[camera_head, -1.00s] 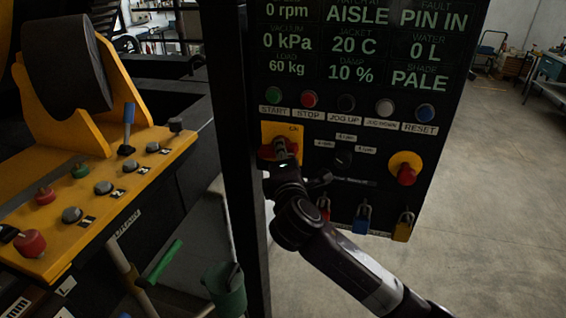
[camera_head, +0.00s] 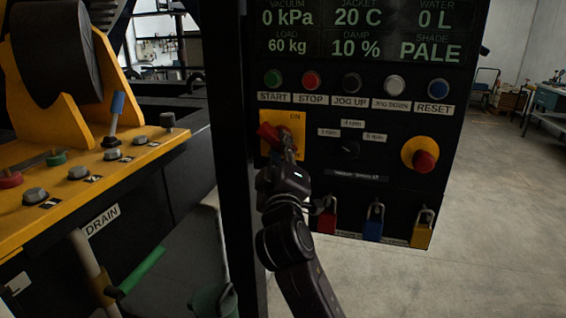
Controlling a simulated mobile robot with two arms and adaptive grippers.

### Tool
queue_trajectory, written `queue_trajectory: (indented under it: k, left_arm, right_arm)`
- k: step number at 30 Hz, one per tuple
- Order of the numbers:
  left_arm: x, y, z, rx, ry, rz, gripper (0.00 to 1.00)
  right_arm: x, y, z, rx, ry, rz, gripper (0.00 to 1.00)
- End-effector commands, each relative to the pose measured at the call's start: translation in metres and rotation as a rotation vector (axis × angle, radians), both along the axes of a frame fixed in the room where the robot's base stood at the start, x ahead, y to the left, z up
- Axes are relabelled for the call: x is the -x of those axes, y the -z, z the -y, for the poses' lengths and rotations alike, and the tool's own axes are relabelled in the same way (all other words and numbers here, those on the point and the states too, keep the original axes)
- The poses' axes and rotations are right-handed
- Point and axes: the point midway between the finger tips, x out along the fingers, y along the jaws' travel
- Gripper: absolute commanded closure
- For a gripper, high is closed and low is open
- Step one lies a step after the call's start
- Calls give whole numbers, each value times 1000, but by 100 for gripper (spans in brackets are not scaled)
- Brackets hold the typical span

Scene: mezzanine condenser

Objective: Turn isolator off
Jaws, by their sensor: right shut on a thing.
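The isolator is a red rotary handle (camera_head: 268,132) on a yellow plate (camera_head: 298,124) at the left of the black control panel. The plate carries the word ON near its top. The handle lies slanted, its visible end to the upper left. My right gripper (camera_head: 287,147) comes up from below and is shut on the handle, covering its lower right part. The fingertips are small and partly hidden by the gripper's own body. My left gripper is not in view.
A row of push buttons (camera_head: 352,82) runs above the isolator under the display. A red emergency stop (camera_head: 424,161) on a yellow base is to the right. Red (camera_head: 327,216), blue (camera_head: 374,223) and yellow (camera_head: 423,229) padlocks hang below. A black post (camera_head: 236,200) stands close at left.

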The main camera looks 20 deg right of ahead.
Motion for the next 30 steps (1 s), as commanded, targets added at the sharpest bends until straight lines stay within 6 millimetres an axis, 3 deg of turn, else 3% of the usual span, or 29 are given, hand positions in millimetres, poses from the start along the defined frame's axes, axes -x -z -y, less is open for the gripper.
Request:
queue_trajectory:
  k: [1,9,25,26,30]
  left_arm:
    - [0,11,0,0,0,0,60]
    - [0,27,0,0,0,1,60]
    - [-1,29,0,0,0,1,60]
    - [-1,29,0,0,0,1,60]
    - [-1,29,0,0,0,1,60]
  right_arm:
    - [1,-1,-1,-23,-4,29,100]
    - [1,-6,-1,-99,-3,85,100]
    - [1,-9,-1,-118,-2,101,100]
    - [1,-9,-1,-118,-2,101,82]
    - [1,-8,-1,-119,-3,99,66]
